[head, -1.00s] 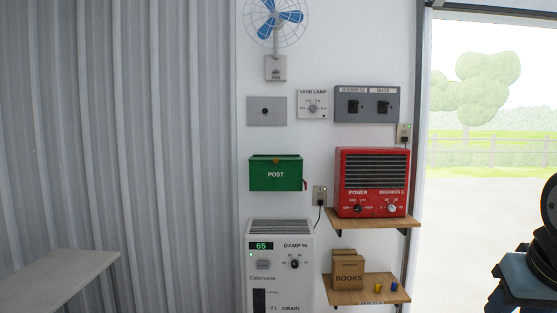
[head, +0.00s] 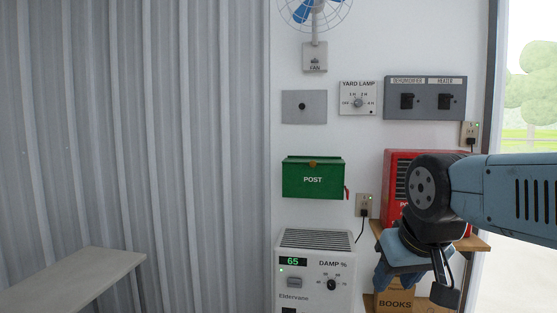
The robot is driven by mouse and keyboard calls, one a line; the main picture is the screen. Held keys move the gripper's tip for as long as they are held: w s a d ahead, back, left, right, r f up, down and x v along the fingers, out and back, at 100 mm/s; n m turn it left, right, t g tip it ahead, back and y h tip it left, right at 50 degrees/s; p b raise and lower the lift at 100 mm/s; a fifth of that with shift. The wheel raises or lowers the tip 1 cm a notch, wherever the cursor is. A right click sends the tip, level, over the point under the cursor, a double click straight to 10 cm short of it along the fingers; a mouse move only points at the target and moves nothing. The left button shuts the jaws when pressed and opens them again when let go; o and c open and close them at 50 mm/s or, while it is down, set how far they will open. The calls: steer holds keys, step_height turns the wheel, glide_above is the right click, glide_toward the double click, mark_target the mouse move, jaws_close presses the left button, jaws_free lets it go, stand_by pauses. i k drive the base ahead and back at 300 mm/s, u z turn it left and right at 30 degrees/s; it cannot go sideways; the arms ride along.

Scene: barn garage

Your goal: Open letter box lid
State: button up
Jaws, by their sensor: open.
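The green letter box (head: 313,181), marked POST, hangs on the white wall near the middle of the head view. Its lid (head: 313,161) looks closed, with a small brass-coloured knob at its front edge. My gripper (head: 379,284) is in the lower right of the picture, pointing down, in front of the shelf area. It is open, and nothing shows between its fingers. It is apart from the letter box, to the right and below it.
Right of the box, the red heater (head: 395,165) on its shelf is partly hidden by my arm. The dehumidifier (head: 315,262) stands below the box. A BOOKS carton (head: 395,303) is beneath my gripper. A grey bench (head: 70,280) is at left. The wall around the box's left is clear.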

mark_target(312, 162)
steer(key=z, duration=0.15)
steer(key=i, duration=1.1)
steer(key=z, duration=0.7)
steer(key=k, duration=0.85)
steer(key=z, duration=0.2)
steer(key=i, duration=0.95)
steer(key=u, duration=0.1)
